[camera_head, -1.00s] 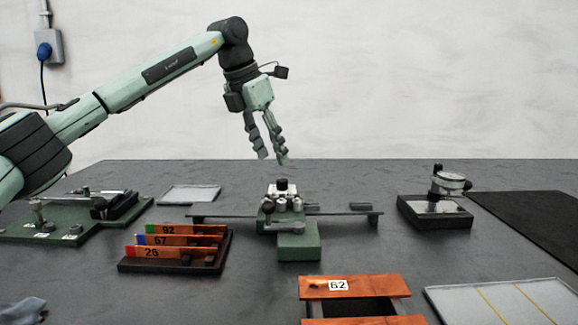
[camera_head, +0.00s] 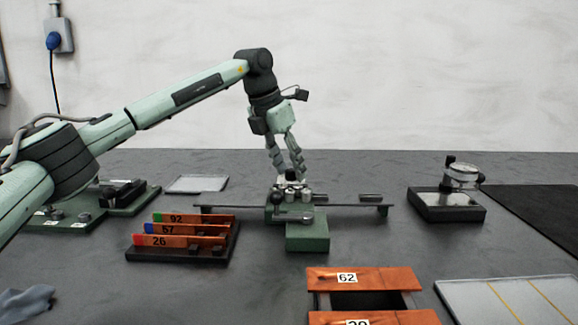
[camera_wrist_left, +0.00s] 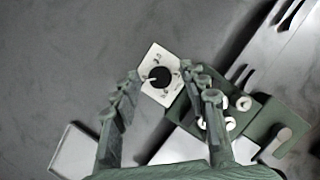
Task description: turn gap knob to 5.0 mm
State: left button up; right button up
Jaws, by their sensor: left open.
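The gap knob (camera_wrist_left: 159,76) is a black round knob on a pale square dial plate (camera_wrist_left: 148,90) with small dark marks, in the left wrist view. I cannot read the marks or the setting. The plate sits on the far side of a small green machine (camera_head: 307,235) in the head view, where the fingers and metal posts mostly hide the knob. My left gripper (camera_head: 288,171) points down just above and behind the machine. In the left wrist view its fingers (camera_wrist_left: 160,73) are apart, one on each side of the dial plate, with nothing between them gripped.
A long thin rail (camera_head: 225,208) runs sideways through the machine. A rack of numbered orange boards (camera_head: 190,241) stands left, a dial gauge on a dark base (camera_head: 446,213) right. A framed orange block (camera_head: 372,277) and a grey tray (camera_head: 475,295) lie in front.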

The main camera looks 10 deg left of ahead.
pick_arm(q)
grip_shut()
jog(key=shift+n, duration=0.3)
